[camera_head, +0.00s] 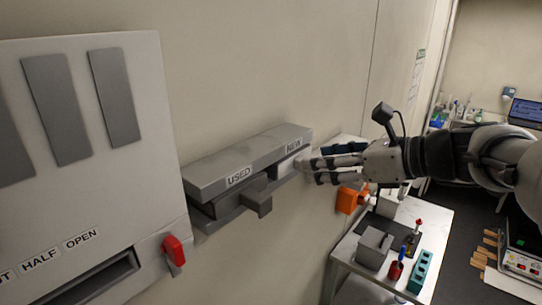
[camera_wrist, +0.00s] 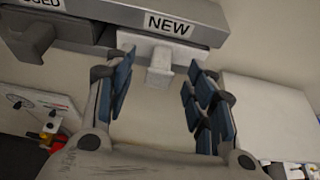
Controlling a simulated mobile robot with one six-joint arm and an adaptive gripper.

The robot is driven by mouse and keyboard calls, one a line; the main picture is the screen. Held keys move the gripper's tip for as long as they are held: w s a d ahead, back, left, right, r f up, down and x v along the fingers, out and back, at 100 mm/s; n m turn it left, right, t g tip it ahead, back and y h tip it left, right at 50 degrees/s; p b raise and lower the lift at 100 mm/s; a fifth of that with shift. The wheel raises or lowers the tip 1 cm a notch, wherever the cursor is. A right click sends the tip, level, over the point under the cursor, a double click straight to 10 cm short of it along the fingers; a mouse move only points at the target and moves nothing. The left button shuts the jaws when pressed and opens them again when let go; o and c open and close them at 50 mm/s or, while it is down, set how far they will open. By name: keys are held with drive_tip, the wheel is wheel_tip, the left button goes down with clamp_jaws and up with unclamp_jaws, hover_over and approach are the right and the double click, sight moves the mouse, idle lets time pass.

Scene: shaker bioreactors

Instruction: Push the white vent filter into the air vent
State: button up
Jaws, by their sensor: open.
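The white vent filter (camera_wrist: 158,52) sits in the slot under the NEW label of a grey wall holder (camera_head: 245,157). Its small handle (camera_wrist: 159,77) sticks out toward my gripper. In the head view only a pale part of the filter (camera_head: 287,166) shows beside my fingertips. My gripper (camera_head: 310,170) is open. In the wrist view its fingers (camera_wrist: 162,80) stand on either side of the handle, apart from it. A panel at the left has a dark open slot (camera_head: 92,283) below the HALF and OPEN labels; it may be the air vent.
A grey filter with a handle (camera_head: 262,203) sits under the USED label. A red lever (camera_head: 173,250) juts from the panel's right edge. A table (camera_head: 344,246) with a grey box, a teal rack and small tools stands below right.

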drive_tip(key=shift+x, duration=1.85)
drive_tip(key=shift+c, duration=0.2)
clamp_jaws()
drive_tip(key=shift+d, duration=0.1)
drive_tip(key=shift+s+d, duration=0.4)
drive_tip(key=shift+s, duration=0.05)
drive_tip(key=shift+s+d, duration=0.2)
drive_tip(key=shift+s+d+p, duration=0.3)
drive_tip(key=shift+s+d, duration=0.05)
drive_tip(key=shift+s+d, duration=0.1)
